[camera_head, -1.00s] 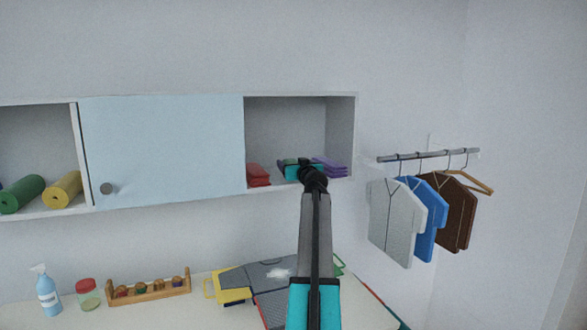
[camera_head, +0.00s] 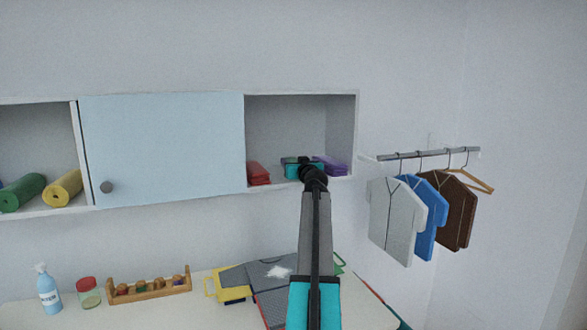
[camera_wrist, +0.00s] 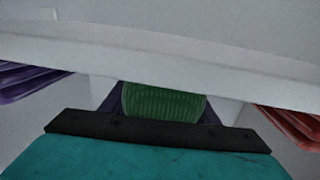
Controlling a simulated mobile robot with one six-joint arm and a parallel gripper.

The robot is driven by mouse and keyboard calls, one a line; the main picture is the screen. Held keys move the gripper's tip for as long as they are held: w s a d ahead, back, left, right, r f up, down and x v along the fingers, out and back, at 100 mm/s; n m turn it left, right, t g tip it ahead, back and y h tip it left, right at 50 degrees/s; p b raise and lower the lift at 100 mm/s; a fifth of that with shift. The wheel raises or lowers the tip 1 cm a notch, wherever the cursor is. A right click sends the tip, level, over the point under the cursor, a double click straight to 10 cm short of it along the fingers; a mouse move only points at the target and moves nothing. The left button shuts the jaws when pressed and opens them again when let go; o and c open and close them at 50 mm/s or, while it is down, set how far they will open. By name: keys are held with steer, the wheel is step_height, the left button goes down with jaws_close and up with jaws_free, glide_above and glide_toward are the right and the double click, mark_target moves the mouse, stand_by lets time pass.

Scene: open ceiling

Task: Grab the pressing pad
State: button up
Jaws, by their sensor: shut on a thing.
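A green ribbed pad (camera_wrist: 163,102), which I take to be the pressing pad, shows between the dark fingers of my gripper (camera_wrist: 163,116) in the wrist view. My gripper is shut on it. Its far end and underside are hidden. In the head view my gripper (camera_head: 298,162) is at the open right compartment of the wall cabinet, between a red folded stack and a purple folded stack. The pad is mostly hidden there by my arm and hand.
The red stack (camera_head: 258,173) is close on the left and the purple stack (camera_head: 331,165) close on the right. The cabinet (camera_head: 348,130) has a side wall beyond the purple stack. Clothes (camera_head: 396,220) hang on a rail further right. A cluttered table (camera_head: 205,290) is below.

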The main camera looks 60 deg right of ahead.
mark_target(295, 161)
steer(key=shift+s+a+r+b, duration=0.1)
steer(key=shift+r+b, duration=0.15)
steer(key=shift+b, duration=0.25)
steer(key=shift+r+b, duration=1.2)
steer(key=shift+r, duration=1.9)
steer(key=shift+s+r, duration=0.15)
steer(key=shift+r, duration=0.05)
steer(key=shift+b+v, duration=0.45)
steer(key=shift+v, duration=0.8)
steer(key=s+d+b+v, duration=0.1)
steer(key=b+v, duration=0.3)
steer(key=v, duration=1.3)
steer(key=shift+d+b, duration=0.15)
steer(key=shift+b, duration=0.2)
